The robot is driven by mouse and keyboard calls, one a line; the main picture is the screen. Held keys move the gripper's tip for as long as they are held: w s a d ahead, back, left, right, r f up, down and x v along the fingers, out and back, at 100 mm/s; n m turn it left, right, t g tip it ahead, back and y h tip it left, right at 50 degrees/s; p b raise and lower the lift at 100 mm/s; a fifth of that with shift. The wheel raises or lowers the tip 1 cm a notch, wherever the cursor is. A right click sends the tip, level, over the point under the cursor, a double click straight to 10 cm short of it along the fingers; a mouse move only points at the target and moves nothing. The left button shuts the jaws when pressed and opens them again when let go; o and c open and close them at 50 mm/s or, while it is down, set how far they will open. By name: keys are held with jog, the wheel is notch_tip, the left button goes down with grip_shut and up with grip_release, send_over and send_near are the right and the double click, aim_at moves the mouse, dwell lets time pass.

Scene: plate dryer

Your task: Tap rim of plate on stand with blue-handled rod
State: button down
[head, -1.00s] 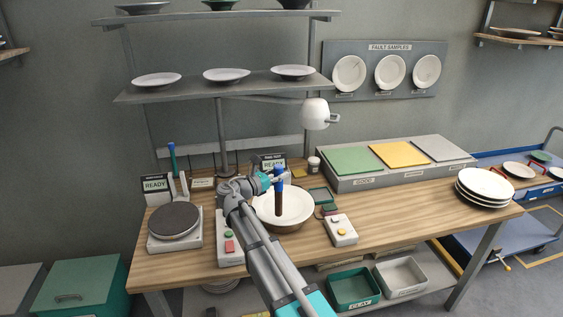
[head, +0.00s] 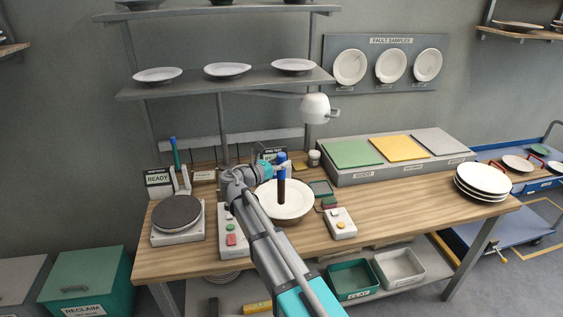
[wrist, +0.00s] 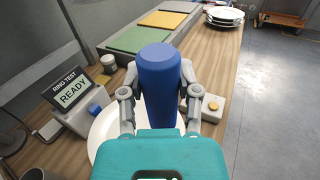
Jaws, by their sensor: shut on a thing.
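My gripper (head: 277,167) is shut on the blue handle of a rod, held upright above the bench. The rod (head: 282,190) has a blue top and a dark brown lower part. In the wrist view the blue handle (wrist: 158,80) stands between my fingers and hides the rod's lower end. The white plate (head: 297,210) lies behind and below the rod in the head view; its stand is mostly hidden. The plate's left part shows in the wrist view (wrist: 104,130). I cannot tell whether the rod touches the rim.
A ring test display reading READY (wrist: 72,92) stands beside the plate. A button box (head: 340,224) is to the right, a dark turntable (head: 177,213) to the left. A sorting bench with green, yellow and grey pads (head: 400,150) and stacked plates (head: 483,180) lie further right.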

aim_at(278, 178)
jog(key=shift+f+b, duration=2.6)
jog(key=shift+f, duration=0.2)
jog(key=shift+f+b, duration=0.3)
dwell(0.6)
jog(key=shift+r, duration=0.1)
